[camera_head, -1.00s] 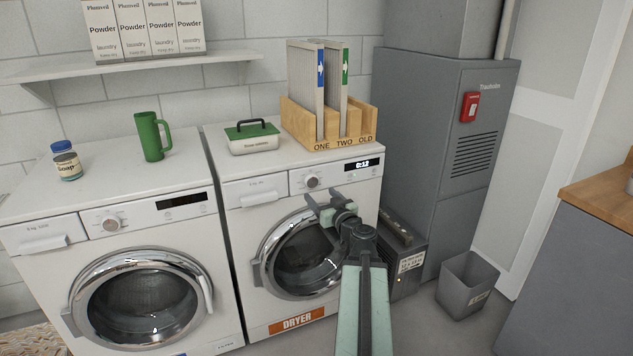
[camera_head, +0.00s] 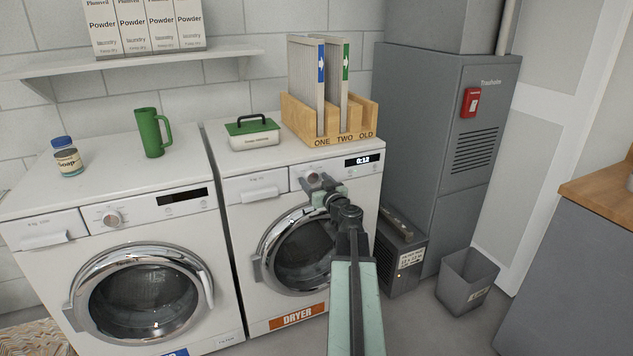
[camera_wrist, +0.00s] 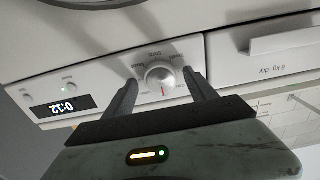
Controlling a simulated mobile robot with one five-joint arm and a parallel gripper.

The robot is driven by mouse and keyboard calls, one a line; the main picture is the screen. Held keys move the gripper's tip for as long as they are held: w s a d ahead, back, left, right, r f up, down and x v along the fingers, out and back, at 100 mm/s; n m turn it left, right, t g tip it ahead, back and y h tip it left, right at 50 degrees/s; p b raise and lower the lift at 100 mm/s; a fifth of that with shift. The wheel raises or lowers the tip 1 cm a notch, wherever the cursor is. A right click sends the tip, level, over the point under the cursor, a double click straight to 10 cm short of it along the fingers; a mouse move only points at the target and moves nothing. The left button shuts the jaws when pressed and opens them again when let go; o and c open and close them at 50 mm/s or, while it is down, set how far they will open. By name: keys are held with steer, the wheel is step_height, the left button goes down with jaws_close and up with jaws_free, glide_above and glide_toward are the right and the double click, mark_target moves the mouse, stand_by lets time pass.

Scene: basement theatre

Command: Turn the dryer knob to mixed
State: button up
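The dryer (camera_head: 240,215) is the right-hand white machine, with an orange DRYER label. Its round silver knob (camera_wrist: 160,76) sits on the front panel in the wrist view, with a red mark at the knob's lower side in that picture. Small upside-down words ring the knob, too small to read surely. My gripper (camera_wrist: 159,80) is open, one finger on each side of the knob, with gaps visible; I cannot tell any contact. In the head view my gripper (camera_head: 318,184) is at the dryer panel and partly hides the knob.
The dryer's display (camera_head: 363,160) reads 0:12. A washer (camera_head: 40,270) stands on the left. On the dryer top are a green-lidded box (camera_head: 252,139) and a wooden filter rack (camera_head: 298,125). A grey furnace (camera_head: 440,130) and bin (camera_head: 466,280) stand right.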

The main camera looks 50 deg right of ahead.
steer(key=c, duration=1)
steer(key=shift+s+d, duration=0.1)
steer(key=shift+d, duration=0.15)
steer(key=shift+c, duration=0.6)
steer(key=shift+a, duration=0.15)
steer(key=shift+m, duration=0.3)
